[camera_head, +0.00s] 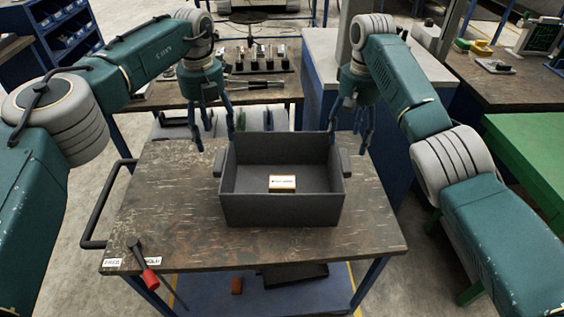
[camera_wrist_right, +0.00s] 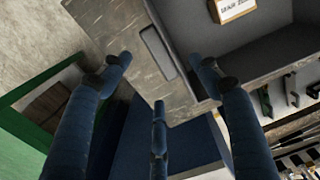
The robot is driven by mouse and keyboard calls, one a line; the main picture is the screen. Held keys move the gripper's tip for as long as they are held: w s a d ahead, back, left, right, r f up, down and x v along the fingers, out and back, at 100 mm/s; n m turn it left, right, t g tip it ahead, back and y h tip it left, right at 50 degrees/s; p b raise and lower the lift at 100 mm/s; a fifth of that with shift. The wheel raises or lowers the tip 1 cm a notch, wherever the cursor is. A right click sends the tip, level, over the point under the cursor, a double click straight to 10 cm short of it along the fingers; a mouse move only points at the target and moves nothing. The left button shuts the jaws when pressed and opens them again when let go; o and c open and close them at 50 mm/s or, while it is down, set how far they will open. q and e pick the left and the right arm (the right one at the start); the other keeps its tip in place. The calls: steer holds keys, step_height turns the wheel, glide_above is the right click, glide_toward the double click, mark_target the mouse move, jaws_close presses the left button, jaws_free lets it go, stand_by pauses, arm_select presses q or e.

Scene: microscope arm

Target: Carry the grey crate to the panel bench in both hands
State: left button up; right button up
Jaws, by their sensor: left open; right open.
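The grey crate (camera_head: 282,208) stands upright on a worn dark cart top (camera_head: 165,225). It has a side handle at its left and right ends, and a small labelled block (camera_head: 282,183) lies inside it. My left gripper (camera_head: 215,138) is open above the cart's back edge, just behind and left of the crate's left handle. My right gripper (camera_head: 362,138) is open behind and right of the crate's right handle. In the right wrist view the crate's right handle (camera_wrist_right: 158,52) lies between the open fingers (camera_wrist_right: 160,72), with nothing held.
A red-handled tool (camera_head: 145,265) lies at the cart's front left, with a push bar (camera_head: 98,205) on its left side. Behind stands a bench with a rack of parts (camera_head: 262,58). A green table (camera_head: 535,150) and another bench (camera_head: 510,85) stand at the right.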

mark_target(218, 159)
arm_select(q)
steer(key=shift+w+r, duration=0.1)
steer(key=shift+w, duration=0.25)
arm_select(e)
steer(key=shift+w, duration=0.35)
arm_select(q)
steer(key=shift+s+r, duration=0.1)
steer(key=shift+r, duration=0.05)
arm_select(e)
steer(key=shift+s+r, duration=0.1)
steer(key=shift+r, duration=0.1)
steer(key=shift+s+r, duration=0.2)
steer(key=shift+s, duration=0.25)
steer(key=shift+s+r, duration=0.2)
steer(key=shift+s, duration=0.25)
arm_select(q)
steer(key=f, duration=0.7)
steer(key=s+f, duration=0.1)
steer(key=f, duration=0.2)
steer(key=shift+f, duration=0.25)
arm_select(e)
steer(key=f, duration=1.1)
steer(key=shift+w+f, duration=0.15)
steer(key=shift+w, duration=0.25)
arm_select(q)
steer(key=shift+r, duration=0.1)
steer(key=shift+c, duration=0.3)
arm_select(e)
steer(key=shift+s, duration=0.1)
steer(key=shift+c, duration=0.3)
